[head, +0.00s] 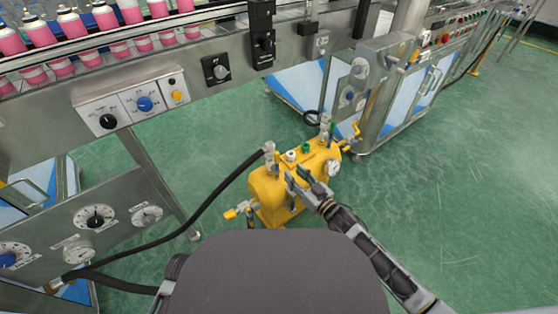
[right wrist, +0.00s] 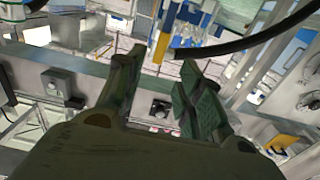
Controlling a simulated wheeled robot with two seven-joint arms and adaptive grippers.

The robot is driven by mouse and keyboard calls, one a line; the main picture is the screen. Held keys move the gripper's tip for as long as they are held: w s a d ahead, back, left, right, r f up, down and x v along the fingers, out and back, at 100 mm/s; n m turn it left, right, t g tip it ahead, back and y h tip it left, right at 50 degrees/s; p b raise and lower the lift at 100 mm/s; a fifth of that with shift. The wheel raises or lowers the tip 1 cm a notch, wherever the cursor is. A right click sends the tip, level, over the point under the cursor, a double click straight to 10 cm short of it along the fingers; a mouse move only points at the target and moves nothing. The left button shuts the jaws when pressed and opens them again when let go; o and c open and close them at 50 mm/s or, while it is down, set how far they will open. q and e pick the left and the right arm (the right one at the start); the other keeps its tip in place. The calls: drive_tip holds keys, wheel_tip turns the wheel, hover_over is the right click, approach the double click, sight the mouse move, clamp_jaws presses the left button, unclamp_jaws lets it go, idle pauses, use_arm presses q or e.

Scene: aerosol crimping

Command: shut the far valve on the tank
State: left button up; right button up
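The yellow tank (head: 268,190) stands low on the floor in the middle of the head view. The far valve, with a yellow handle (head: 354,131), sticks out of its far right end. The handle is angled, but whether the valve is open or shut is too small to tell. The near valve (head: 238,211) sticks out of the tank's left end. My right gripper (head: 294,184) is over the tank's near side, left of and nearer than the far valve. In the right wrist view its fingers (right wrist: 157,95) are apart with nothing between them. My left gripper is not in view.
A black hose (head: 212,195) runs from the tank to the steel panel at left. A steel cabinet (head: 375,100) stands close behind the far valve. Green floor (head: 470,190) is clear at right.

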sight(278, 158)
drive_tip(key=b+x, duration=0.1)
drive_tip(key=x, duration=0.4)
drive_tip(key=shift+w+a+b, duration=0.25)
drive_tip(key=shift+w+b, duration=0.05)
drive_tip(key=shift+b, duration=0.1)
drive_tip(key=shift+w+a, duration=0.45)
drive_tip(key=shift+w, duration=0.15)
drive_tip(key=shift+b+x, duration=0.55)
drive_tip(key=shift+x, duration=0.3)
drive_tip(key=shift+w+a, duration=0.3)
drive_tip(key=shift+w, duration=0.1)
drive_tip(key=c, duration=0.8)
clamp_jaws()
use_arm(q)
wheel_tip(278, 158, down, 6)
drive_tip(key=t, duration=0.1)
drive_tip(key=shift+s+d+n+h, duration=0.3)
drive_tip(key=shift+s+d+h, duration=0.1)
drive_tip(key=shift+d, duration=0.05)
